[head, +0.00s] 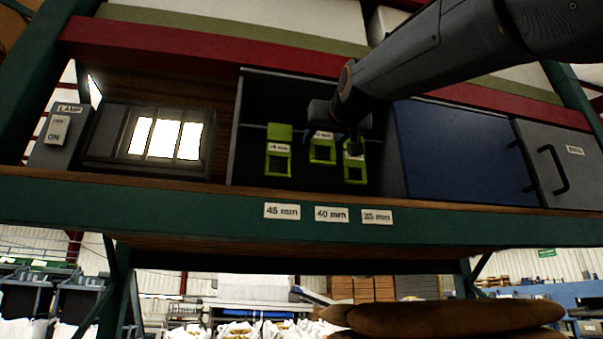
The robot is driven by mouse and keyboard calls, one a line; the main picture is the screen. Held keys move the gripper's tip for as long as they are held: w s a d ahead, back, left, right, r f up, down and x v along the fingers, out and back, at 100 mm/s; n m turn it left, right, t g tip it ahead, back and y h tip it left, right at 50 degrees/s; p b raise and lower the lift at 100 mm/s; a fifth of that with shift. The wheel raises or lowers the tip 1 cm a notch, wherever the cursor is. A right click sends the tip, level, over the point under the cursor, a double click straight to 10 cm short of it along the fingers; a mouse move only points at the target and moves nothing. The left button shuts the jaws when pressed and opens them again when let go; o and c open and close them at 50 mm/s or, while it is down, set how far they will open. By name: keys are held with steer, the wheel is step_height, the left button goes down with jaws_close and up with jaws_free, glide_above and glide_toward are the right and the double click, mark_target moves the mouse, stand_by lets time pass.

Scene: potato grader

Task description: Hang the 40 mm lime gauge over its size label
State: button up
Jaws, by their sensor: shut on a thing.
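Three lime gauges hang or are held in the dark open bay. The left gauge (278,162) hangs in clear view above the 45 mm label (282,211). The middle gauge (322,153) sits above the 40 mm label (331,214), its top close to my gripper. The right gauge (354,174) is above the 35 mm label (377,216). The tags on the gauges are too small to read surely.
A lamp switch box (61,136) and a lit panel (165,137) stand left of the bay. A blue panel (455,152) and a grey door with a handle (562,165) are at right. The green shelf beam (180,206) runs below the bay.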

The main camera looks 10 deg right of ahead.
steer(key=shift+w+p, duration=0.55)
steer(key=shift+p, duration=0.25)
steer(key=shift+w+f, duration=0.25)
steer(key=shift+w, duration=0.4)
steer(key=shift+w+f, duration=0.3)
steer(key=shift+w, duration=0.3)
steer(key=shift+w+f, duration=0.25)
steer(key=shift+w, duration=0.4)
steer(key=o, duration=1.1)
steer(key=shift+c, duration=0.2)
steer(key=s+b, duration=0.2)
steer(key=b, duration=0.1)
steer(key=s+f+b, duration=0.1)
steer(key=s+b, duration=0.2)
steer(key=b, duration=0.1)
steer(key=s+b, duration=0.2)
steer(key=b, duration=0.2)
steer(key=shift+s+f, duration=0.25)
steer(key=shift+s, duration=0.1)
